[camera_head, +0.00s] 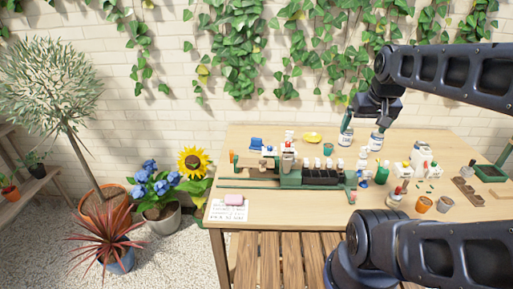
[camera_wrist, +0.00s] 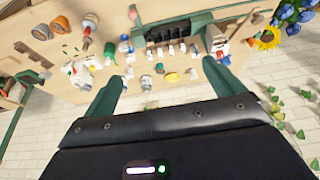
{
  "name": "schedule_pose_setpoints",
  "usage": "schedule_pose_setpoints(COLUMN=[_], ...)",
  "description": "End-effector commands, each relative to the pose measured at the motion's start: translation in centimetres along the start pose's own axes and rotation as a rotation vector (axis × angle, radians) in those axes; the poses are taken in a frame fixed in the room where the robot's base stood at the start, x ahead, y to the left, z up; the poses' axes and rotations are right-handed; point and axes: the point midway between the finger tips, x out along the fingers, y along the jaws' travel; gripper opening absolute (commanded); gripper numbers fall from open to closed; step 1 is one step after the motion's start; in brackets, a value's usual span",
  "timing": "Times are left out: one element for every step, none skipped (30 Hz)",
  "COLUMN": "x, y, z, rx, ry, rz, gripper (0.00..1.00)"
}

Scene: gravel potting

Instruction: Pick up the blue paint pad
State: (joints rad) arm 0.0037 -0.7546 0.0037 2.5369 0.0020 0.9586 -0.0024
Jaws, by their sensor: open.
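A small blue object that looks like the blue paint pad (camera_head: 256,143) lies at the back left of the wooden table in the head view. In the wrist view a blue patch near the right finger (camera_wrist: 226,60) may be the same pad, partly hidden. My gripper (camera_head: 362,130) is open and empty, high over the back of the table, well to the right of the pad. In the wrist view its two green fingers stand wide apart (camera_wrist: 164,70), with nothing between them but distant table items.
A green rack with a black tray (camera_head: 321,177) stands mid-table. A yellow dish (camera_head: 312,137), jars and bottles crowd the centre and right. A pink block (camera_head: 234,200) lies on white paper at the front left. The brick wall is close behind the table.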

Motion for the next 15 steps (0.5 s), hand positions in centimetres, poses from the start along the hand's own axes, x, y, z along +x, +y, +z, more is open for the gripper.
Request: schedule_pose_setpoints(x=[0.0, 0.0, 0.0, 0.0, 0.0, 0.1, 0.1, 0.1, 0.3, 0.4, 0.6, 0.8, 1.0, 1.3, 1.6], y=[0.0, 0.0, 0.0, 0.0, 0.0, 0.0, 0.0, -0.1, -0.1, -0.2, -0.2, -0.3, -0.4, -0.5, -0.7], z=[0.0, 0.0, 0.0, 0.0, -0.1, -0.3, -0.5, -0.8, -1.3, -1.8, -2.3, -3.2, -3.9, -4.6, -5.6], rx=[0.0, 0.0, 0.0, -0.001, -0.004, -0.013, -0.024, -0.038, -0.066, -0.092, -0.123, -0.169, -0.206, -0.247, -0.302], ry=[0.0, 0.0, 0.0, 0.0, 0.0, -0.002, -0.003, -0.004, -0.008, -0.01, -0.013, -0.018, -0.023, -0.027, -0.032], rz=[0.0, 0.0, 0.0, 0.0, 0.001, 0.002, 0.004, 0.006, 0.01, 0.014, 0.019, 0.027, 0.032, 0.038, 0.045], gripper=[0.94, 0.94, 0.94, 0.94, 0.94, 0.94, 0.94, 0.94, 0.94, 0.94, 0.94, 0.94, 0.94, 0.94, 0.94])
